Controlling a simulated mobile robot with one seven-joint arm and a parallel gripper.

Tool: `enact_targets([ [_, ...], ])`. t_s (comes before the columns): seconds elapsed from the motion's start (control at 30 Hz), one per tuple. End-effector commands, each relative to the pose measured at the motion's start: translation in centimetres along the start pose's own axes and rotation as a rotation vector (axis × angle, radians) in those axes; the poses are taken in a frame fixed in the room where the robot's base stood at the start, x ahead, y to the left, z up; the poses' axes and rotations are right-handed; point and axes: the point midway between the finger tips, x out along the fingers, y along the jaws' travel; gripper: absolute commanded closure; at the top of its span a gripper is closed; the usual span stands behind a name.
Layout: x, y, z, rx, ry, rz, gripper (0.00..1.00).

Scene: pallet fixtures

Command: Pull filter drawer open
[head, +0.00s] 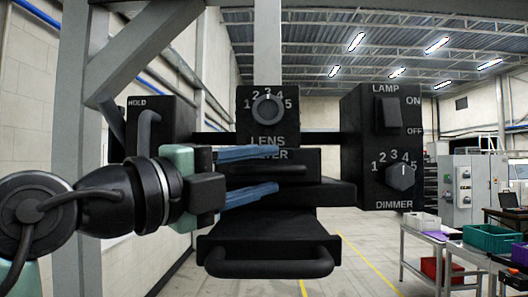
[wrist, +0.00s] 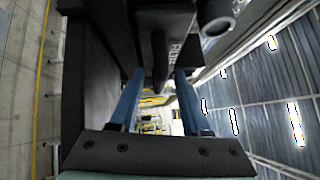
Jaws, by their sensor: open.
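The filter drawer (head: 305,166) is a black front below the lens dial in the head view, and its label is partly hidden by my upper finger. My gripper (head: 277,169) reaches in from the left with its two blue fingers apart, one above the other, in front of this drawer. In the wrist view, a dark handle bar (wrist: 160,62) beside sideways lettering lies between the open fingertips (wrist: 161,72). I cannot tell whether either finger touches the bar. The drawer looks close to its housing; how far it stands out is unclear.
A lower black tray (head: 325,240) with a bar handle juts out beneath. The lens knob (head: 267,108) is above, the lamp and dimmer box (head: 382,145) at right, and the hold box (head: 160,130) at left. Carts with bins stand far right.

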Motion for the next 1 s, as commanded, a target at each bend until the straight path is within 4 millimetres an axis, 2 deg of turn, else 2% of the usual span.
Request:
enact_targets([
  [0.1, 0.66, -0.04, 0.01, 0.000, 0.000, -0.001, 0.53],
  [0.37, 0.77, 0.09, 0.00, 0.000, -0.001, 0.000, 0.53],
  [0.47, 0.76, 0.08, 0.00, 0.000, -0.001, 0.000, 0.67],
  [0.63, 0.74, 0.08, 0.00, 0.000, -0.001, 0.000, 0.98],
  [1.0, 0.74, 0.12, 0.00, -0.001, 0.000, 0.001, 1.00],
])
